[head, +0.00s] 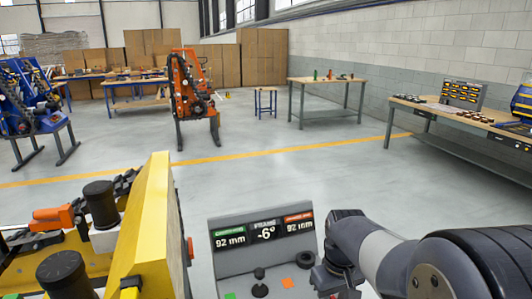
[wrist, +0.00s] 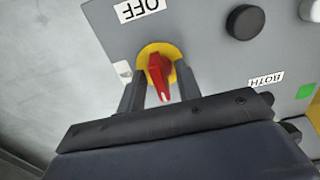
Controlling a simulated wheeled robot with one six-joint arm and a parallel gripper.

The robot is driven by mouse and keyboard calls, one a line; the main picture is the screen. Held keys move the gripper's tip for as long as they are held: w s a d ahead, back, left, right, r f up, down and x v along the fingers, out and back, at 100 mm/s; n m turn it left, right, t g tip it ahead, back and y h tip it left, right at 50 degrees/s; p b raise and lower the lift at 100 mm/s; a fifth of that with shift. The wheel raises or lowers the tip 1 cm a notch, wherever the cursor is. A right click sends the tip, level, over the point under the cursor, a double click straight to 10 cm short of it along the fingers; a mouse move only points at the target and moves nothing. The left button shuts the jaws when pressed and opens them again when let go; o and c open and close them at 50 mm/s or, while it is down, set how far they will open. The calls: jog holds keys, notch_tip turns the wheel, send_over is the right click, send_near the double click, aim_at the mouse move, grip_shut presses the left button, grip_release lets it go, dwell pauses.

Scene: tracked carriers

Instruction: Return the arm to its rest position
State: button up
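My gripper (wrist: 158,82) is open. Its two dark fingers stand on either side of a red rotary knob (wrist: 159,74) on a yellow round plate, with a gap between each finger and the knob. The knob sits on a grey panel (wrist: 200,40) beside an upside-down OFF label (wrist: 137,9). In the head view my arm (head: 385,257) reaches from the lower right to the right side of a grey control console (head: 228,266). The gripper's fingertips and the red knob cannot be made out there. The console's screen reads -6° in the middle.
A yellow machine part (head: 150,225) stands left of the console. An orange tracked machine (head: 190,90) and a workbench (head: 327,82) stand beyond open floor.

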jog(key=shift+m+b, duration=0.4)
jog(key=shift+m, duration=0.4)
jog(key=shift+r, duration=0.1)
